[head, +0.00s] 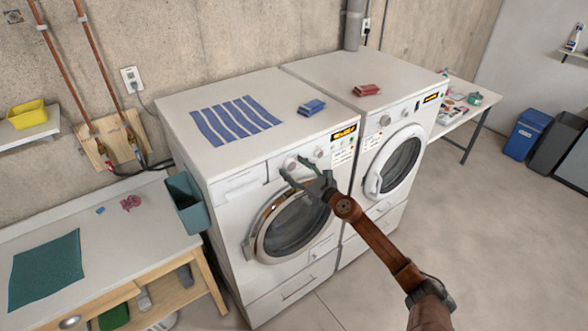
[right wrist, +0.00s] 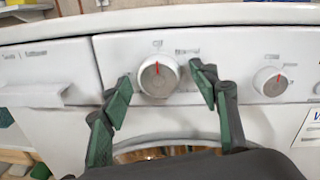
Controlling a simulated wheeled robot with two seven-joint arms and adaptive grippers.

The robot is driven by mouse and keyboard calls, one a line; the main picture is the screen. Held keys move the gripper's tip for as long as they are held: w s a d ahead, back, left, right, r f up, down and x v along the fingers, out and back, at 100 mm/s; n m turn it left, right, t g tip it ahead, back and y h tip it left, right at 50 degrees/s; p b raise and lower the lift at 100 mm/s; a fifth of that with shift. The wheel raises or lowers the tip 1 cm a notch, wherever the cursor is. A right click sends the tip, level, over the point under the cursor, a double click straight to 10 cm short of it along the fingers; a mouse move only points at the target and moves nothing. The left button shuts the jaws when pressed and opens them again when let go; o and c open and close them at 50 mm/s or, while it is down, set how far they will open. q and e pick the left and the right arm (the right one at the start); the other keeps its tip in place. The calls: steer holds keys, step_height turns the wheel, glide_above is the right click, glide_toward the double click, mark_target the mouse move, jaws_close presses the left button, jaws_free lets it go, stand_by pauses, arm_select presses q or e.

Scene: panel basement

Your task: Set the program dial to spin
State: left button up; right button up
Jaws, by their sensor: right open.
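The program dial (right wrist: 156,78) is a round white knob with a red mark on the front panel of the left washer (head: 235,185). The mark points up toward a label that looks like "Off"; "Normal" is printed to its right. In the head view the dial (head: 290,163) sits just above the gripper's fingertips. My right gripper (right wrist: 164,84) is open, with one green finger on each side of the dial; I cannot tell whether they touch it. It also shows in the head view (head: 294,168). My left gripper is not in view.
A second, smaller knob (right wrist: 271,82) is to the right on the same panel. A drawer handle (right wrist: 32,94) is to the left. The round door (head: 292,222) is below. A second machine (head: 400,150) stands to the right. Floor in front is clear.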

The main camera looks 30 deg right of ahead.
steer(key=shift+c, duration=0.6)
steer(key=c, duration=1)
